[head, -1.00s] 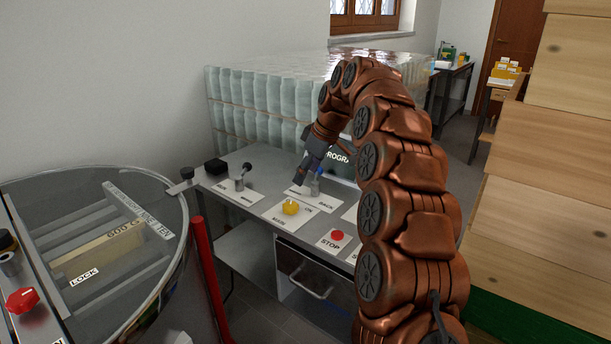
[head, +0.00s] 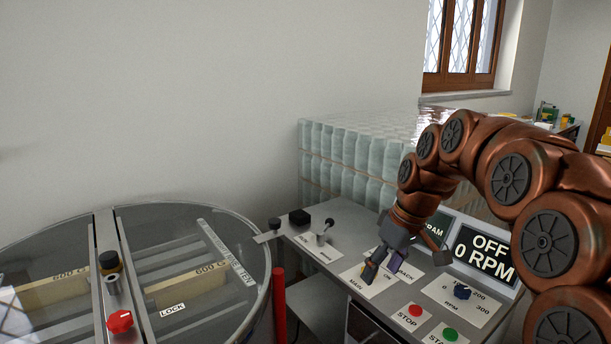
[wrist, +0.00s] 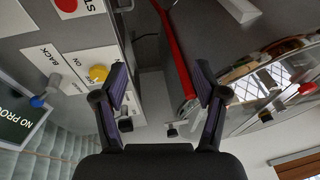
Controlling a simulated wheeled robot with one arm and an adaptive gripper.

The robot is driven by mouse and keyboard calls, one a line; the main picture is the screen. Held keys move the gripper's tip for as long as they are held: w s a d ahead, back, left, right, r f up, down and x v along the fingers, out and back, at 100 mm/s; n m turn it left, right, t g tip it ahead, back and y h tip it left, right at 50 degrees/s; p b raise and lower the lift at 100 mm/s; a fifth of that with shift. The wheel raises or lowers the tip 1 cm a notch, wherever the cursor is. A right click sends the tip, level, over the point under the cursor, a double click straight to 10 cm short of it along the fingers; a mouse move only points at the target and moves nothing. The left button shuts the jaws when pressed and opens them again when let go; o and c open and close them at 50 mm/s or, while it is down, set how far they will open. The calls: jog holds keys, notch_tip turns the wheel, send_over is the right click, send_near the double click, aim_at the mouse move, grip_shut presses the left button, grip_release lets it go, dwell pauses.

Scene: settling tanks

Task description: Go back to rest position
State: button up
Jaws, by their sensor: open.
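My gripper (head: 378,262) is above the control desk (head: 345,218), in front of the MAIN label in the head view. In the wrist view my gripper (wrist: 160,85) has its two dark fingers wide apart with nothing between them. The yellow MAIN knob (wrist: 98,73) shows just left of the fingers in the wrist view, apart from them; my gripper hides it in the head view. My copper arm arches in from the right of the head view.
Wrapped jars (head: 345,150) are stacked behind.

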jog(key=s+d+f+m+g+h+p, duration=0.1)
jog(key=s+f+m+p, duration=0.1)
jog(key=s, duration=1.5)
jog(key=s+d+f+m+g+h+p, duration=0.1)
jog(key=s+m, duration=0.4)
jog(key=s, duration=1.2)
notch_tip(320, 180, down, 2)
jog(key=g+p, duration=0.1)
jog(key=p, duration=0.1)
jog(key=shift+s+d+f+h+p, duration=0.15)
jog(key=shift+d+h+p, duration=0.15)
jog(key=shift+h, duration=0.1)
